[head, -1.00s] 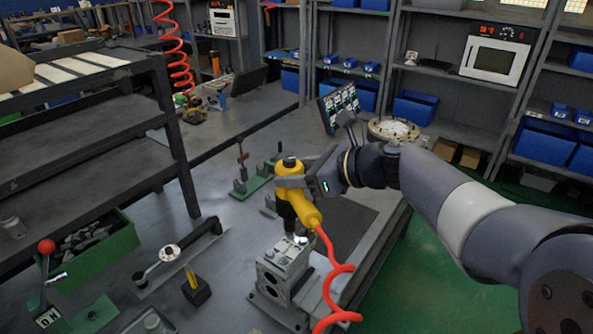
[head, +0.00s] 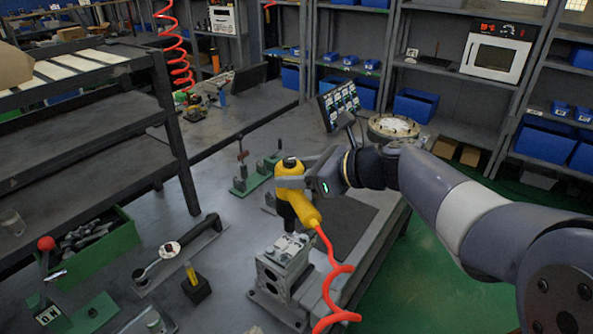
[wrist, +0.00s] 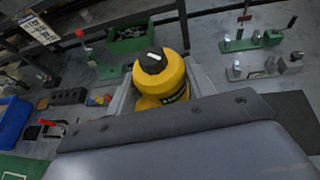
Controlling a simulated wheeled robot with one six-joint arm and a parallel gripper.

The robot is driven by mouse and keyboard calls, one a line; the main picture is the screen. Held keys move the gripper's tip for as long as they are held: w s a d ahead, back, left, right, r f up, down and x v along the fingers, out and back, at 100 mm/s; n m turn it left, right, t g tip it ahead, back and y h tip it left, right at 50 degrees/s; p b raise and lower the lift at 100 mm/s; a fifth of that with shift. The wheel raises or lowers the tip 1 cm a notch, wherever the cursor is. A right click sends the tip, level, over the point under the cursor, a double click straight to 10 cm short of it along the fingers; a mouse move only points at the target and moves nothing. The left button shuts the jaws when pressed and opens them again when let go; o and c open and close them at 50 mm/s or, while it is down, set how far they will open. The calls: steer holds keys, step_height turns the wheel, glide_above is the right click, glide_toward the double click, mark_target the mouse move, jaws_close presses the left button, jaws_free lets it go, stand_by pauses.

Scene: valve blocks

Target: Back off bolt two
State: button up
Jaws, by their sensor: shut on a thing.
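My gripper (head: 291,183) is shut on a yellow and black power driver (head: 305,209) in the head view. The driver hangs upright with its black lower end just above or at the top of a grey metal valve block (head: 284,265); I cannot tell whether it touches. A red coiled hose (head: 329,262) runs down from the driver's handle. In the wrist view the driver's yellow body and black cap (wrist: 157,65) sit between the jaws. The bolts on the valve block are mostly hidden or too small to tell apart.
A torque wrench (head: 183,250) on a stand, a small black block with a yellow piece (head: 196,286) and a green bin (head: 97,245) of metal parts lie to the left. A green fixture (head: 253,177) stands behind. A dark shelf rack (head: 95,125) rises at the left.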

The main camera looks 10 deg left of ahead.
steer(key=shift+f+b, duration=0.3)
steer(key=shift+f, duration=0.05)
steer(key=shift+r+p, duration=0.1)
steer(key=shift+p, duration=0.2)
stand_by(0.6)
steer(key=shift+s+f, duration=0.1)
steer(key=shift+f, duration=0.45)
stand_by(2.6)
steer(key=shift+r+p, duration=0.25)
steer(key=shift+p, duration=0.4)
stand_by(0.8)
steer(key=shift+r+p, duration=0.45)
